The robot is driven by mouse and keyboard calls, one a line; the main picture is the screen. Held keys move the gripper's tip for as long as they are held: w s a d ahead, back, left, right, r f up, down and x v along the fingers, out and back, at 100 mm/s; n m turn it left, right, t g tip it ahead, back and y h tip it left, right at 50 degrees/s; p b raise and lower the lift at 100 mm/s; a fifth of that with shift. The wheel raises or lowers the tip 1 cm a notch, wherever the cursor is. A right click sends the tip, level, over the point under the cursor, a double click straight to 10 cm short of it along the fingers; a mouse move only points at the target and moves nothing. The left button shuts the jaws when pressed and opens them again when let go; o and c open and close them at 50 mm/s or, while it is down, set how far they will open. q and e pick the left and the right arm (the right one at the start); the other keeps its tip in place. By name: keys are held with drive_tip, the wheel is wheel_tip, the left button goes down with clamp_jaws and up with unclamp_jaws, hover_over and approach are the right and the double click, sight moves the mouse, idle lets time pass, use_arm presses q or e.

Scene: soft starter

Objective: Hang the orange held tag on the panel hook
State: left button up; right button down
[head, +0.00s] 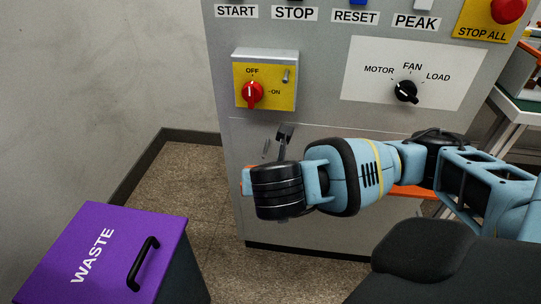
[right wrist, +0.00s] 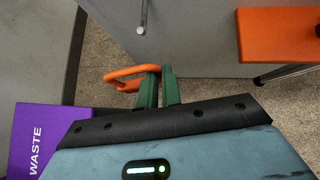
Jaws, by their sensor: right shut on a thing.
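My right gripper (right wrist: 160,76) has green fingers shut on the orange tag (right wrist: 128,77), which looks like an open loop sticking out to the left in the right wrist view. In the head view only a small orange edge of the tag (head: 246,181) shows left of my dark wrist; the fingers are hidden. My left gripper is not in view.
A dark handle-like part (head: 284,138) stands just above my wrist. A purple WASTE bin (head: 95,250) is at lower left. An orange surface (right wrist: 280,35) is on the right.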

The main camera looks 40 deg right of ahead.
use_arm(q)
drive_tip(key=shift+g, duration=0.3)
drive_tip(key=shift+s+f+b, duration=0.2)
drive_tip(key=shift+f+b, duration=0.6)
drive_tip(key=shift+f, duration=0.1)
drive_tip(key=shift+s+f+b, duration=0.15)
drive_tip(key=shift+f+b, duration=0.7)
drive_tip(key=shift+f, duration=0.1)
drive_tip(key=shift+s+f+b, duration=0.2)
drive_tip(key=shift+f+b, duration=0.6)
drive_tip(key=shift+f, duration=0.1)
use_arm(e)
drive_tip(key=w+d+f, duration=0.2)
drive_tip(key=w+d, duration=0.4)
drive_tip(key=d, duration=0.1)
drive_tip(key=shift+w+d+f, duration=0.15)
drive_tip(key=shift+d+f, duration=0.05)
drive_tip(key=shift+f, duration=0.15)
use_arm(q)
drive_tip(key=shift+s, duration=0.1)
use_arm(e)
drive_tip(key=c, duration=1.5)
unclamp_jaws()
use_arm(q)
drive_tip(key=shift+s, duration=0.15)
use_arm(e)
drive_tip(key=shift+r, duration=0.1)
